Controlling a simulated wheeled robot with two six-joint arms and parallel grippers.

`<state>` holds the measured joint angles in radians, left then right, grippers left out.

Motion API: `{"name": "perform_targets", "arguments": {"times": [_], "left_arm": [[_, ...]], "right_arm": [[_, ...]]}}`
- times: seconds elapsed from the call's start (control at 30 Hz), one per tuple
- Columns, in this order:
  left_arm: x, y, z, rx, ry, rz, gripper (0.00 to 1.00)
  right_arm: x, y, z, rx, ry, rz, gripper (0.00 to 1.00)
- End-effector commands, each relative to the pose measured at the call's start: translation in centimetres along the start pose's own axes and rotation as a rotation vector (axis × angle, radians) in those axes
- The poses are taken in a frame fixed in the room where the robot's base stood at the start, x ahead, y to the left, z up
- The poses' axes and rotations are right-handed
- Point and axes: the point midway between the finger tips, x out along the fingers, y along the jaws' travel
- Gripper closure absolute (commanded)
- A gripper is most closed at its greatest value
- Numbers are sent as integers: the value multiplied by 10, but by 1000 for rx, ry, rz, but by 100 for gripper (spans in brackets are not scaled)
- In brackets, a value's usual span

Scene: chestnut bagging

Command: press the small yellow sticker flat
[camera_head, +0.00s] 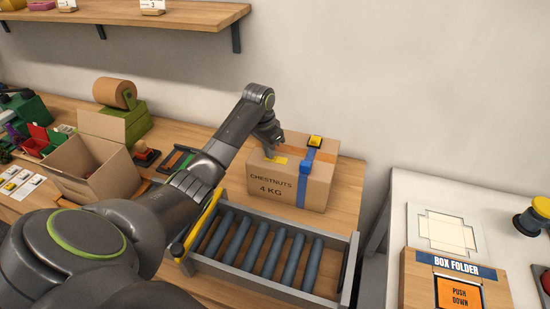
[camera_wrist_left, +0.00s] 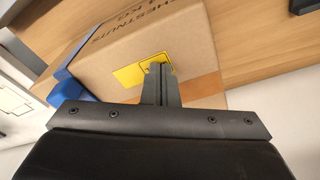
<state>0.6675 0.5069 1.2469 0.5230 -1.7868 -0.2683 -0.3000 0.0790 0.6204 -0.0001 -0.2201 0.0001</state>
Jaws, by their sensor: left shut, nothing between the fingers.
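A small yellow sticker (camera_head: 280,159) lies on top of the closed cardboard box (camera_head: 262,193) labelled "CHESTNUTS 4 KG". In the left wrist view the yellow sticker (camera_wrist_left: 130,74) shows beside and beyond my fingertips, partly covered by them. My left gripper (camera_head: 271,151) is shut and empty, its tips at the sticker on the box top. In the left wrist view the shut fingers (camera_wrist_left: 158,70) overlap the sticker's edge; I cannot tell whether they touch it. My right gripper is not in view.
A roller conveyor (camera_head: 268,250) stands in front. An open carton (camera_head: 92,166) is at left. The box folder (camera_head: 455,265) sits on the white table at right.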

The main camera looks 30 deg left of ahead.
Motion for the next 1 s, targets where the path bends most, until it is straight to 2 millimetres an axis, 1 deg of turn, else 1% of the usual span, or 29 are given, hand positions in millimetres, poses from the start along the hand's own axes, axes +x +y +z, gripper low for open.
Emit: {"name": "perform_targets", "arguments": {"times": [1.0], "left_arm": [[4, 1, 3, -2, -8, 4, 100]], "right_arm": [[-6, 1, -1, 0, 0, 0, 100]]}}
